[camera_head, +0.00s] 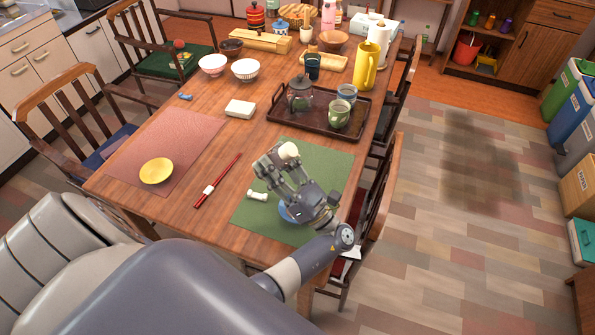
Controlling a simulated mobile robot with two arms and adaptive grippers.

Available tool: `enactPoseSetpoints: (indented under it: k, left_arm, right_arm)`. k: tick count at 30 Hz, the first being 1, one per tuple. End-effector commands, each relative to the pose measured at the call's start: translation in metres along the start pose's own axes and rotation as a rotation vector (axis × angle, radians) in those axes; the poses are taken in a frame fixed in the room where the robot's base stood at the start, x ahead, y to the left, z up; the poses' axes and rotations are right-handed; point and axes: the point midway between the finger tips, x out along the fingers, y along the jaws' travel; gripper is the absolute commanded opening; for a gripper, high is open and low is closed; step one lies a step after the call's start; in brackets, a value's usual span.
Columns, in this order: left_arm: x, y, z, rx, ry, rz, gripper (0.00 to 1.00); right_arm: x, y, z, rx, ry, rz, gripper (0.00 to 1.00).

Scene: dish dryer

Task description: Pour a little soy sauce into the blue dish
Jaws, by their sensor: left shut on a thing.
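The blue dish (287,214) is on the green mat, mostly hidden under my gripper and wrist. I cannot see whether there is anything in the dish. My right gripper is not in view.
A white chopstick rest (257,196) lies on the green mat. Red chopsticks (219,178) lie left of it, and a yellow dish (157,171) is on the pink mat (191,145). Behind is a brown tray (285,118) with a teapot (300,95) and cups. Chairs flank the table.

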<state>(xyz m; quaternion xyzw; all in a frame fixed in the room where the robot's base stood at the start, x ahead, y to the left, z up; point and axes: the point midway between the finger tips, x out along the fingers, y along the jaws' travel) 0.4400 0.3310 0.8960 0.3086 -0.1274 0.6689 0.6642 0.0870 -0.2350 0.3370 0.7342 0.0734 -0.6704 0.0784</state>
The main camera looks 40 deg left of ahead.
Motion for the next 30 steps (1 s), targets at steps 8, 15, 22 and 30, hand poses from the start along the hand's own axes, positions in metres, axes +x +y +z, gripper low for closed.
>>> enactPoseSetpoints:
  k: [8, 15, 22, 30]
  left_arm:
    - [-0.012, -0.005, -0.028, -0.063, 0.151, 0.001, 0.13]
    - [-0.024, -0.01, -0.058, -0.125, 0.302, -0.001, 0.13]
    - [-0.026, -0.011, -0.076, -0.207, 0.5, -0.001, 0.13]
    - [-0.031, -0.013, -0.091, -0.256, 0.616, -0.001, 0.13]
  right_arm:
    - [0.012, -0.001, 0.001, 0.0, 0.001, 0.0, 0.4]
    - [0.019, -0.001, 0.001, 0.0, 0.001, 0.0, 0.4]
    - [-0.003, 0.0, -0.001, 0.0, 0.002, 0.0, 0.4]
    - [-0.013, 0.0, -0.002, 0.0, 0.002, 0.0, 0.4]
